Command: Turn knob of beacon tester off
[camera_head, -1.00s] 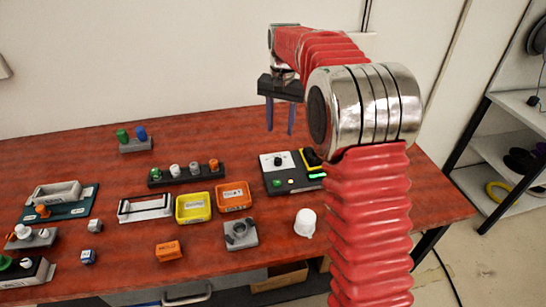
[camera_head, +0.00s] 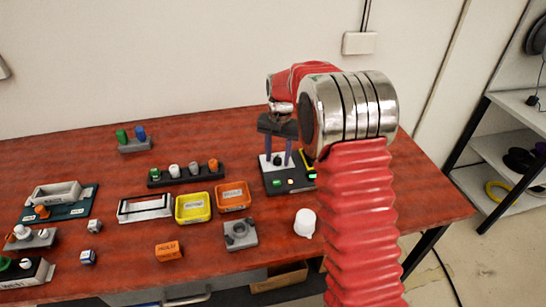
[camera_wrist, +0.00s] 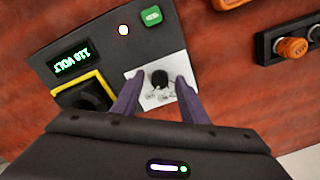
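The tester (camera_head: 290,181) is a dark box on the red table, right of the orange tray. Its display reads "110 VOLT" in the wrist view (camera_wrist: 75,62). A black knob (camera_wrist: 160,80) sits on a white plate (camera_wrist: 142,96) on its face. A green button (camera_wrist: 151,16) and a small lit lamp (camera_wrist: 124,30) are beside it. My gripper (camera_head: 278,164) points down over the white plate. In the wrist view its purple fingers (camera_wrist: 156,84) are apart, one on each side of the knob, with gaps visible. Whether they are down at knob height I cannot tell.
A yellow-framed dark socket (camera_wrist: 84,97) lies beside the knob plate. An orange tray (camera_head: 234,208), a grey block (camera_head: 240,235) and a white cup-like piece (camera_head: 305,223) stand close by. A row of coloured knobs (camera_head: 185,175) is to the left.

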